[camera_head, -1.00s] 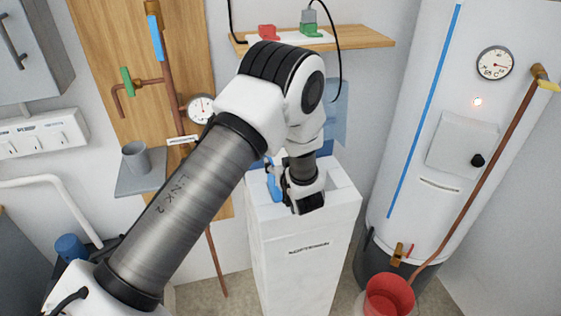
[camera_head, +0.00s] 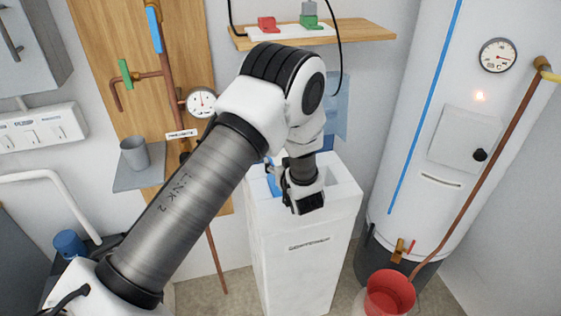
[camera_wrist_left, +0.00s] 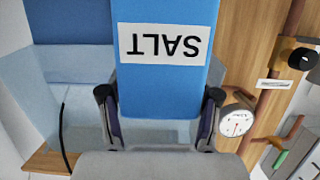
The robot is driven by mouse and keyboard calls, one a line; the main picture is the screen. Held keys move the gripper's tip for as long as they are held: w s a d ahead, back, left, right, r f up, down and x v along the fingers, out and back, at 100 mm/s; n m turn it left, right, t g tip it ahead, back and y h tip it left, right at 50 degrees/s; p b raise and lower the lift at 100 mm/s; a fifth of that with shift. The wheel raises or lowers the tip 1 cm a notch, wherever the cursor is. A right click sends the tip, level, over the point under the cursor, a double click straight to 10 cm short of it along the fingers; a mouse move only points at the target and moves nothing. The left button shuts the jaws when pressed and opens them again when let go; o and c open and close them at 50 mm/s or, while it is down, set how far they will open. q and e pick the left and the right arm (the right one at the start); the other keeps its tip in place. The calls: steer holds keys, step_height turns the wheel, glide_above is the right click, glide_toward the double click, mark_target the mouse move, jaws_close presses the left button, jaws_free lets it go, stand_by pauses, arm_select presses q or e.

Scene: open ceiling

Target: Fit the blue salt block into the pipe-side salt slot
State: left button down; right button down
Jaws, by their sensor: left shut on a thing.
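The blue salt block (camera_wrist_left: 165,85), with a white SALT label that appears upside down, fills the middle of the left wrist view. My left gripper (camera_wrist_left: 160,100) is shut on it, one finger at each side. In the head view my left gripper (camera_head: 282,182) is over the top of the white cabinet (camera_head: 290,275), and only a strip of the block (camera_head: 271,181) shows at its left. The gripper and arm hide much of the cabinet's recessed top. I cannot tell which slot the block is over or how deep it sits. My right gripper is not in view.
A translucent blue panel (camera_head: 337,105) stands behind the cabinet. A copper pipe (camera_head: 179,110) with a gauge (camera_head: 201,102) runs on the wooden board at left. A wooden shelf (camera_head: 365,35) is above. A white tank (camera_head: 425,180) and red bucket (camera_head: 388,291) are at right.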

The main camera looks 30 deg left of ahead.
arm_select(q)
steer(key=shift+f+b, duration=2.05)
steer(key=shift+f, duration=0.75)
steer(key=shift+c, duration=0.9)
jaws_free()
steer(key=shift+s+f, duration=0.1)
steer(key=v, duration=0.8)
steer(key=shift+a, duration=0.2)
steer(key=shift+w, duration=0.2)
